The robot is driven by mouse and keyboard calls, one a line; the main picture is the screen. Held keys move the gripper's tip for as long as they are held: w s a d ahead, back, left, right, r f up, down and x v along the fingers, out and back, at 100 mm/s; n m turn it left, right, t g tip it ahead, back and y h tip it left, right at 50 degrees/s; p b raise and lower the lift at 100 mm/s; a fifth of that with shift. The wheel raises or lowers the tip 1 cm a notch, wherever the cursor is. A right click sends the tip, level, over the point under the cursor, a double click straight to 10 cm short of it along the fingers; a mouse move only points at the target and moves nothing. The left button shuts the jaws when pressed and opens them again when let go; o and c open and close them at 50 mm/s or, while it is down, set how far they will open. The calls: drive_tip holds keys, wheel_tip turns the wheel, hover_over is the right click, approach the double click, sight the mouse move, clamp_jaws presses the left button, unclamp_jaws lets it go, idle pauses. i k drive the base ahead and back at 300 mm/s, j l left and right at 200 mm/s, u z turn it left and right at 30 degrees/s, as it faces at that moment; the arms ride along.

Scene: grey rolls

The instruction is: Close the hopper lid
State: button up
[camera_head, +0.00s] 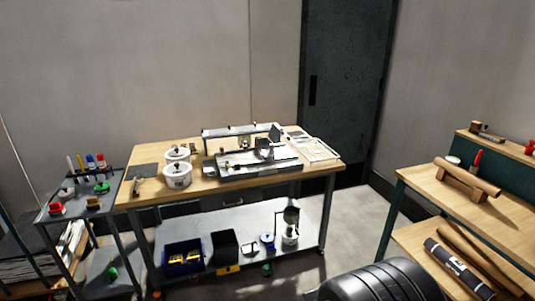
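A grey bench machine (240,168) stands on the wooden workbench (215,187) in the middle of the view. A small dark box-like part (264,152) rises from the machine and may be the hopper. A dark plate (275,131) stands up, tilted, just behind it and may be the raised hopper lid. They are too small to tell for sure. My gripper is not in view.
Two white tubs (177,176) stand left of the machine, and papers (317,150) lie to its right. A lower shelf (220,230) holds bins. A tool cart (80,205) is at left, another wooden bench (470,205) at right. Open floor (335,240) lies between the benches.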

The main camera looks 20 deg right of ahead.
sight(274, 133)
drive_tip(key=i+l, duration=0.35)
drive_tip(key=i, duration=0.2)
drive_tip(key=i+l, duration=0.3)
drive_tip(key=i, duration=0.25)
drive_tip(key=i+l, duration=0.35)
drive_tip(key=i, duration=0.15)
drive_tip(key=i+l, duration=0.35)
drive_tip(key=i, duration=0.2)
drive_tip(key=i+l, duration=0.3)
drive_tip(key=i, duration=0.25)
drive_tip(key=i+l, duration=0.35)
drive_tip(key=i, duration=0.2)
